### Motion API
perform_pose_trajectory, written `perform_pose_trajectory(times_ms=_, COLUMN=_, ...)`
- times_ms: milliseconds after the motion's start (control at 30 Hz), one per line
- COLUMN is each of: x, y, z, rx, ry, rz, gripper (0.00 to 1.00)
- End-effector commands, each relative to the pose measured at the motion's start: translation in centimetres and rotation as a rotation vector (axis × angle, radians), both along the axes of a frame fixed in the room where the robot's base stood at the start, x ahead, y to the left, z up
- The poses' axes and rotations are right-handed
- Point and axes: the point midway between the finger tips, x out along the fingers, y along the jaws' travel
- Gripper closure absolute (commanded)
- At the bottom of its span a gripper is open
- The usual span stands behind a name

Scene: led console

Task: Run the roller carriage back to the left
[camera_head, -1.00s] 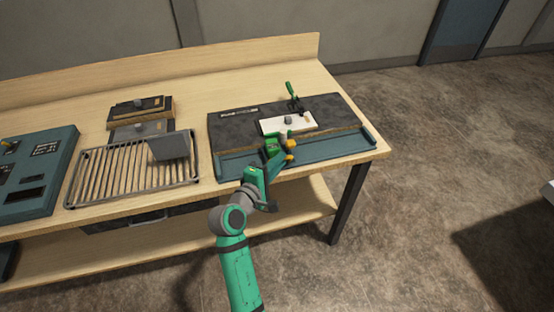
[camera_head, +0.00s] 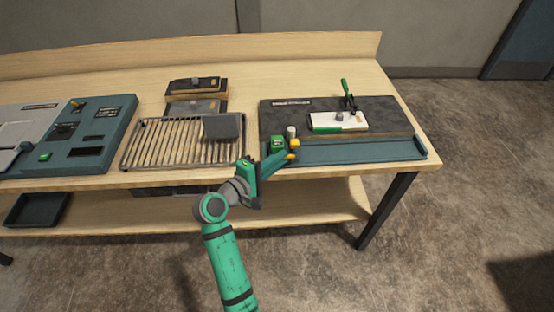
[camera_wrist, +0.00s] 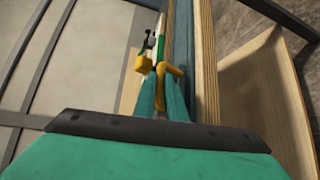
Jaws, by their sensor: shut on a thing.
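The roller carriage (camera_head: 278,144) is a small green block with a white roller (camera_head: 291,131), at the left end of the teal rail (camera_head: 365,150) along the front of the dark board. My gripper (camera_head: 291,156) reaches it from the front left and is shut on it at its yellow part. In the wrist view, my teal fingers with yellow tips (camera_wrist: 160,70) point along the rail; the held part is mostly hidden. A white plate (camera_head: 325,119) with a green strip on its front edge sits on the board, right of the carriage.
A green-handled clamp (camera_head: 347,93) stands behind the plate. Left of the board is a wire rack (camera_head: 180,148) with a grey scoop-like piece (camera_head: 222,126). A teal console (camera_head: 95,135) lies farther left. The table's front edge runs close below the rail.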

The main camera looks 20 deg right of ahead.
Motion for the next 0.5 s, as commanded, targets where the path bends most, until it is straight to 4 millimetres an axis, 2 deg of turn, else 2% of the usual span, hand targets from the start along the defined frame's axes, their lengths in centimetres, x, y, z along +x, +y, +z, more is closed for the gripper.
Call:
perform_pose_trajectory(times_ms=33, x=0.27, y=0.57, z=-0.02, rx=0.001, ry=-0.001, rz=0.012, gripper=1.0)
perform_pose_trajectory(times_ms=233, x=0.34, y=0.75, z=-0.04, rx=0.002, ry=-0.001, rz=0.016, gripper=1.0)
perform_pose_trajectory(times_ms=267, x=0.36, y=0.78, z=-0.04, rx=0.001, ry=0.0, rz=0.017, gripper=0.84)
perform_pose_trajectory(times_ms=300, x=0.36, y=0.78, z=-0.05, rx=0.001, ry=0.0, rz=0.017, gripper=0.75)
perform_pose_trajectory(times_ms=333, x=0.34, y=0.73, z=-0.05, rx=0.001, ry=0.0, rz=0.016, gripper=0.7)
perform_pose_trajectory(times_ms=500, x=0.23, y=0.5, z=-0.04, rx=0.001, ry=0.0, rz=0.011, gripper=0.7)
